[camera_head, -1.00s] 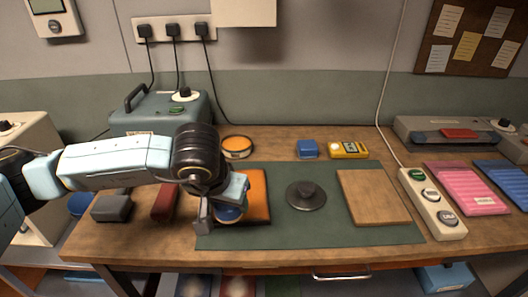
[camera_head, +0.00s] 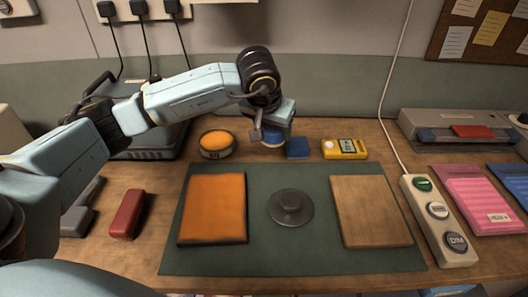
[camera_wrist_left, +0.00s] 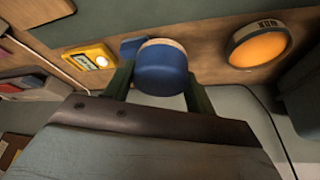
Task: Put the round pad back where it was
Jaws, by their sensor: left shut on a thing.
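My left gripper (camera_head: 273,132) is shut on a round blue piece (camera_head: 274,141) with a pale tan rim. The wrist view also shows this piece (camera_wrist_left: 162,72) between the two fingers. It is over the back of the table, between a round orange pad (camera_head: 216,142) in a tin and a small blue block (camera_head: 298,148). The orange pad also shows in the wrist view (camera_wrist_left: 259,49). I cannot tell whether the held piece touches the table. My right gripper is not in view.
A green mat (camera_head: 270,257) holds an orange rectangular pad (camera_head: 213,207), a dark disc with a knob (camera_head: 290,207) and a brown board (camera_head: 371,211). A yellow device (camera_head: 344,149) stands right of the blue block. A red block (camera_head: 127,213) lies left; a power strip (camera_head: 435,220) lies right.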

